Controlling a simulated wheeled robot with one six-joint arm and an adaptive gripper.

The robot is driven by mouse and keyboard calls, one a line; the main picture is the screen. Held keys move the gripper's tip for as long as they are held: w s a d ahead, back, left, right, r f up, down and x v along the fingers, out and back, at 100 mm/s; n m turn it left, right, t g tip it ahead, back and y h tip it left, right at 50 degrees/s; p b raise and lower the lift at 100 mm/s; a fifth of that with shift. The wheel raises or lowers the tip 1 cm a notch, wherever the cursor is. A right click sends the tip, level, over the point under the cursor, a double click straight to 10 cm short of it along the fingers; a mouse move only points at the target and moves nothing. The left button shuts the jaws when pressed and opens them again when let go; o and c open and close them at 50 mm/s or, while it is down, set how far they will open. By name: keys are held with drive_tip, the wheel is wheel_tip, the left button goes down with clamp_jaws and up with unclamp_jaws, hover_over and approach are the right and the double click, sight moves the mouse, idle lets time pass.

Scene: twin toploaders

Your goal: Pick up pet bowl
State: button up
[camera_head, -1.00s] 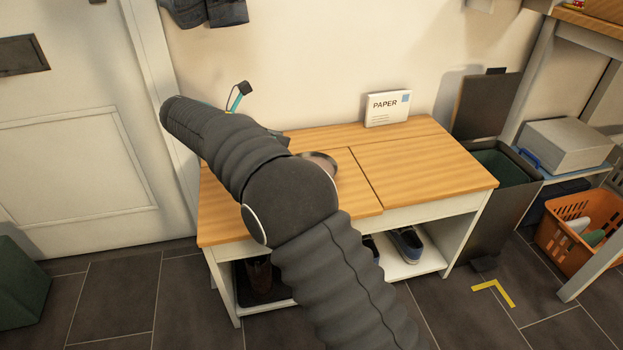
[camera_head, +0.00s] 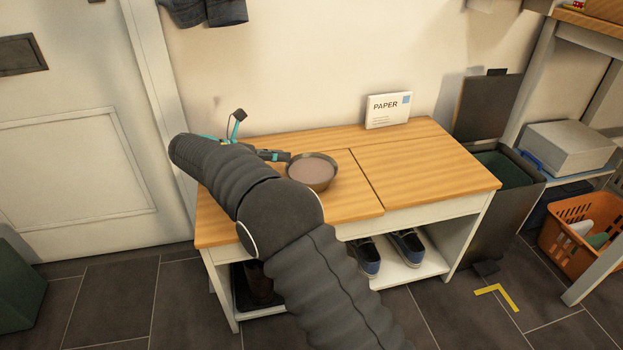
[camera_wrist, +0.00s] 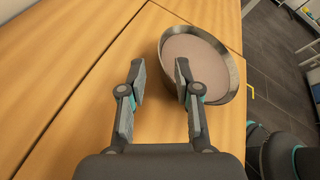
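The pet bowl (camera_head: 312,172) is a round metal bowl with a brownish-pink inside. It stands upright on the left half of the wooden bench top (camera_head: 350,205). My gripper (camera_head: 284,156) is at the bowl's left side, partly hidden by my arm. In the wrist view my gripper (camera_wrist: 161,76) is open and empty. The bowl (camera_wrist: 203,62) lies ahead and to the right there. Its left rim shows between the fingertips, with the right fingertip overlapping the bowl's inside and the left one outside it. I cannot tell whether a finger touches the rim.
A white PAPER box (camera_head: 388,109) stands at the back of the bench against the wall. Shoes (camera_head: 406,246) sit on the shelf below. A dark bin (camera_head: 505,215) and an orange basket (camera_head: 575,245) are at the right. The bench's right half is clear.

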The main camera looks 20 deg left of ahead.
sight(295, 158)
drive_tip(key=shift+b+x, duration=0.6)
drive_tip(key=shift+x, duration=2)
drive_tip(key=shift+s, duration=0.15)
clamp_jaws()
